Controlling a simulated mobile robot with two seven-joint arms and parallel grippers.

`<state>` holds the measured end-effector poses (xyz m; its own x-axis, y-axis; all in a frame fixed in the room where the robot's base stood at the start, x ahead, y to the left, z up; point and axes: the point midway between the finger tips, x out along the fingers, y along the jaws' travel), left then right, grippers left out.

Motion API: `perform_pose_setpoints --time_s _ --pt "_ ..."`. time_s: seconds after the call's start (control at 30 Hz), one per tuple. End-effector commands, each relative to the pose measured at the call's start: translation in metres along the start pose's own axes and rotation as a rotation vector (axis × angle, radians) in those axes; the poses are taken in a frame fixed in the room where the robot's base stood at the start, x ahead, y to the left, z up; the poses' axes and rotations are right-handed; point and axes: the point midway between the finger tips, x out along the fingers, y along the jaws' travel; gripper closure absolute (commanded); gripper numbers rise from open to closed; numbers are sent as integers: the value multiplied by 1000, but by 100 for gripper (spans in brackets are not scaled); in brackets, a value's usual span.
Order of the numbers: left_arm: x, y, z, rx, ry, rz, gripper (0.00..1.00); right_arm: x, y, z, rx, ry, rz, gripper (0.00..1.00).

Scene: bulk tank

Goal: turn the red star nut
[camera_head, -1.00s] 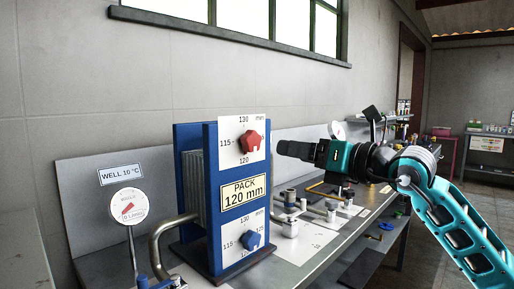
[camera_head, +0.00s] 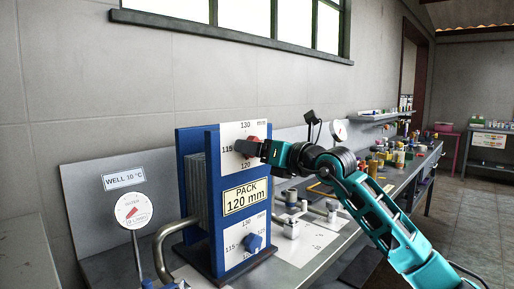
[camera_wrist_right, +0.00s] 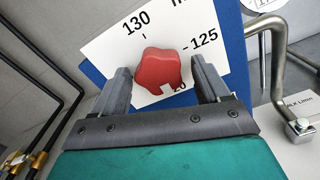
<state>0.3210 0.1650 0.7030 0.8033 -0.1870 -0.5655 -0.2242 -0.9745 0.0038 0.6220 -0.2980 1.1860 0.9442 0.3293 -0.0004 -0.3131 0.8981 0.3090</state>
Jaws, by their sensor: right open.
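The red star nut (camera_wrist_right: 158,70) sits on the upper white dial plate (camera_wrist_right: 104,52) of the blue plate pack. In the right wrist view it lies between the two open fingers of my right gripper (camera_wrist_right: 162,88), with a gap seen at each side. A small white mark shows on its lower edge, near the 120 end of the scale. In the head view the red star nut (camera_head: 252,139) is partly hidden by my right gripper (camera_head: 246,147), which meets it from the right. My left gripper is not in view.
A blue nut (camera_head: 253,242) sits on the lower dial plate. A PACK 120 mm label (camera_head: 244,196) is between them. A bent pipe (camera_head: 163,245) and a WELL gauge (camera_head: 132,210) stand to the left. Fittings (camera_head: 291,228) lie on the bench at right.

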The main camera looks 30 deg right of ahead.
Motion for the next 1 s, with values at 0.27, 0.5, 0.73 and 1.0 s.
perform_pose_setpoints --time_s 0.27,0.5,0.73,1.0 --pt "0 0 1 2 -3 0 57 2 0 0 0 0 0 25" --pt "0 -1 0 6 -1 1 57 2 0 0 0 0 0 45" --pt "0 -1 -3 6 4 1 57 2 0 0 0 0 0 67" --pt "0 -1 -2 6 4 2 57 2 0 0 -8 0 0 76"
